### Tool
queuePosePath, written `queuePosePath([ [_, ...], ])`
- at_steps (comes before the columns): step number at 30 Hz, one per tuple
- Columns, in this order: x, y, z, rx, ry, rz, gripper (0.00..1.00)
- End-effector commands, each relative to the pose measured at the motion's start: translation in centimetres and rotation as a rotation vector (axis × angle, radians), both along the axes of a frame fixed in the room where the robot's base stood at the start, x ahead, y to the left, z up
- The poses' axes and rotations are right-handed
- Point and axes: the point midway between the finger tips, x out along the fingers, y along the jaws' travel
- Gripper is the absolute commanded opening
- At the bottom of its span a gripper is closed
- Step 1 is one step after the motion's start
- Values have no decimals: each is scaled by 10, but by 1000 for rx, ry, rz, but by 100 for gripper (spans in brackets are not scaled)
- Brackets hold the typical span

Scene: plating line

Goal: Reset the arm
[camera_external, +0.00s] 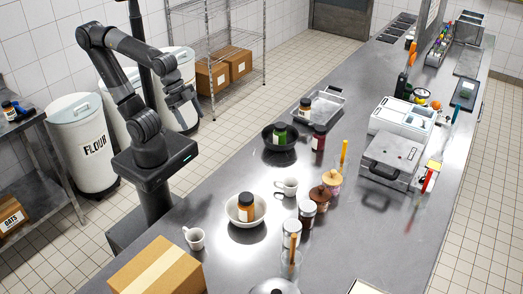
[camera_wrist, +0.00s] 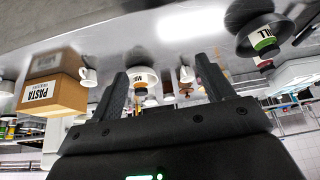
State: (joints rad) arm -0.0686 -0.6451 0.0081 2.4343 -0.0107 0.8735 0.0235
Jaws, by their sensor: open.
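My dark arm is folded up at the left of the external view, beside the steel counter (camera_external: 345,215). My gripper (camera_external: 186,100) is raised in the air to the left of the counter, clear of everything on it. In the wrist view my gripper (camera_wrist: 161,66) has its two black fingers wide apart with nothing held between them. Past the fingers that view shows the counter items upside down, among them the white bowl with a labelled jar.
A cardboard box (camera_external: 158,268) lies at the counter's near end. A white bowl (camera_external: 240,222), a black pan (camera_external: 270,146), mugs, jars and a metal tray (camera_external: 327,103) stand along the counter. A flour bin (camera_external: 82,155) and a wire shelf (camera_external: 213,45) stand behind my arm.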

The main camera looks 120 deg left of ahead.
Motion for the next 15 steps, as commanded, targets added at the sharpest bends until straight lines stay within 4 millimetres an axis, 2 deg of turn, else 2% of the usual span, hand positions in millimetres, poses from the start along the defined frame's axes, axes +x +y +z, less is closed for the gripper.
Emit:
queuePosePath([
  [3, -21, -14, -5, 3, -10, -39, 74],
  [6, -30, -18, -7, 5, -13, -53, 74],
  [15, -32, -20, -9, 5, -12, -58, 74],
])
